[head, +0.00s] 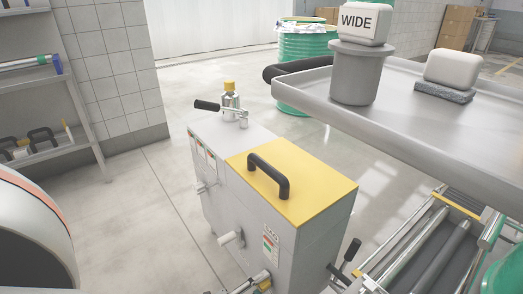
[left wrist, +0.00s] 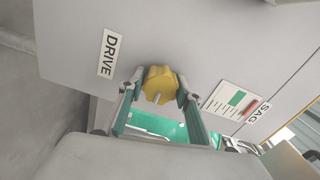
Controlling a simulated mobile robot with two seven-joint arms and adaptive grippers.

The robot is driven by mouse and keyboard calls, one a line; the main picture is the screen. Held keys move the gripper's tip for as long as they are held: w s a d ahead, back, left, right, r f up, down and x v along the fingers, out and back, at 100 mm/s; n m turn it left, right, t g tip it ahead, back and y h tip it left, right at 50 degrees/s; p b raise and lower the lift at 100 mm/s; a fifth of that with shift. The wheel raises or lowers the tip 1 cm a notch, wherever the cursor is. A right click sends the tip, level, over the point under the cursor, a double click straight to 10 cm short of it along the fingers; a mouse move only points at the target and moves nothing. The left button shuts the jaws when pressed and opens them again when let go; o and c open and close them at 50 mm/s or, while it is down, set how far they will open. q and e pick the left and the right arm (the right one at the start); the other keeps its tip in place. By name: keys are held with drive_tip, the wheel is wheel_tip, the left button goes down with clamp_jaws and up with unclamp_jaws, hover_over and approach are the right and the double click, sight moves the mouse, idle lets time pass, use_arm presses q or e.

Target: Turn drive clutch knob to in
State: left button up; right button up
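The drive clutch knob is a yellow lobed knob (left wrist: 159,84) with a pale pointer line, on a grey panel between a DRIVE label (left wrist: 109,53) and a SAG label (left wrist: 238,101). My left gripper (left wrist: 160,88) has one finger on each side of the knob, very close to its edges. I cannot tell whether the fingers press on it. In the head view, the grey cabinet (head: 222,195) has a yellow top section (head: 310,195). A bit of yellow and metal shows low at its front, partly cut off by the frame. My right gripper is not in view.
The cabinet carries a black handle (head: 268,176) and a lever valve (head: 231,106) on top. A steel table (head: 440,120) with a grey cup (head: 356,75) stands at the right. A roller conveyor (head: 430,250) lies below it. Open floor (head: 130,215) lies left of the cabinet.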

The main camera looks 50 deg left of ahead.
use_arm(q)
drive_tip(key=shift+o, duration=1.3)
drive_tip(key=shift+s, duration=0.1)
drive_tip(key=s+a, duration=0.1)
drive_tip(key=s, duration=1.1)
drive_tip(key=shift+w, duration=0.1)
